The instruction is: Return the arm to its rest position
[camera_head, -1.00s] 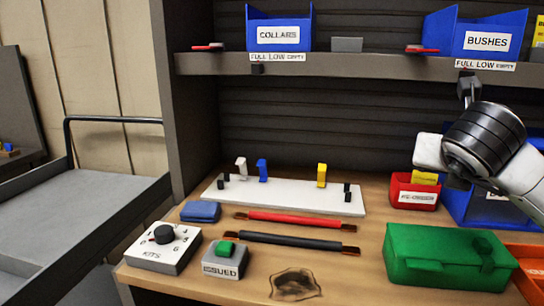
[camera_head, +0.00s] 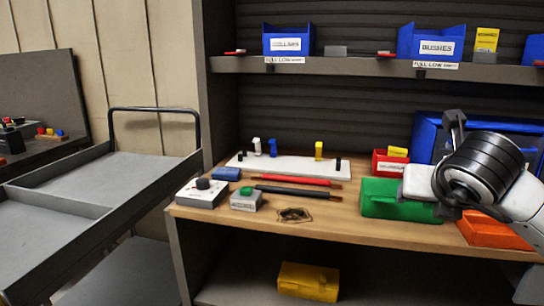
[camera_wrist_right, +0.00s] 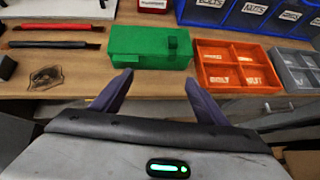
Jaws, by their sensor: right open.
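My right arm comes in from the right in the head view, with its dark banded wrist link (camera_head: 480,165) in front of the green box's right end. I cannot make out its fingers there. In the right wrist view my right gripper (camera_wrist_right: 157,77) is open, its two dark purple fingers spread apart with nothing between them. The fingertips appear just before the green box (camera_wrist_right: 151,47) and the bench's front edge. My left gripper is not in view.
The wooden bench (camera_head: 350,222) holds a green box (camera_head: 385,203), an orange divided tray (camera_head: 487,232), a white fixture (camera_head: 290,166), red and black bars, and a dial box (camera_head: 200,193). A shelf with blue bins (camera_head: 432,42) hangs above. A grey cart (camera_head: 130,170) stands left. A yellow box (camera_head: 308,281) sits below.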

